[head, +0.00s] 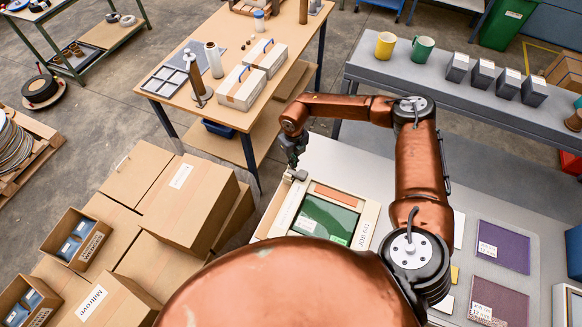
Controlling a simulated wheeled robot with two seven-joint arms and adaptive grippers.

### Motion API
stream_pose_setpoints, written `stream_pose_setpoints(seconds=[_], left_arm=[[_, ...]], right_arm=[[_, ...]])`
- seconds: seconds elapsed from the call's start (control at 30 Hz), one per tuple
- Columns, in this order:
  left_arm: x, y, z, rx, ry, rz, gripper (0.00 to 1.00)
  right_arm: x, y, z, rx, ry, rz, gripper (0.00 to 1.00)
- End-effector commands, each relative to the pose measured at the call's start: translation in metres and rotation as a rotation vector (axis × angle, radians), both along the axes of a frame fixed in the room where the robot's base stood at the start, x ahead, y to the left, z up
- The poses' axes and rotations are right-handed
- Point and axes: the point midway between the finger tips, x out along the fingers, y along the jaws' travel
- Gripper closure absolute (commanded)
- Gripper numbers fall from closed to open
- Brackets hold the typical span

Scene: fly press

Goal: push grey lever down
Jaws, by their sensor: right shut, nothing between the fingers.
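My right gripper (297,170) shows at the end of the copper arm, left of centre, pointing down. It is shut and empty, above the far left corner of a pale tray (283,210) on the grey bench. A small light-grey piece shows at its fingertips. I cannot tell whether this is part of the grey lever or of the fingers, or whether they touch. No press or lever can be made out clearly. My arm hides much of the bench's near part. My left gripper is not in view.
The tray holds a green panel (324,218). Purple pads (503,246) lie on the bench at right. Cardboard boxes (190,205) are stacked at left. A wooden table (222,110) stands behind, and a grey bench (400,77) with mugs and small bins stands at back right.

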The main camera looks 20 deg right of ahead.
Motion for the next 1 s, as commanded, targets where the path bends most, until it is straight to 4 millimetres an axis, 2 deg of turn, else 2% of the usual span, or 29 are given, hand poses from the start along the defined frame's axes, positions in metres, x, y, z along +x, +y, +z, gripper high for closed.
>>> stream_pose_setpoints(seconds=[0.03,0.7,1.0], left_arm=[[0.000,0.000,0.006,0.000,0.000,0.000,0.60],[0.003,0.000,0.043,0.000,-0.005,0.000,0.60],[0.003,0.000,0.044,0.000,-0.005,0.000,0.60]], right_arm=[[0.000,0.000,0.009,0.000,-0.001,0.000,1.00],[0.000,0.000,0.071,0.000,-0.001,0.000,1.00],[0.000,0.000,0.073,0.000,0.000,0.000,1.00]])
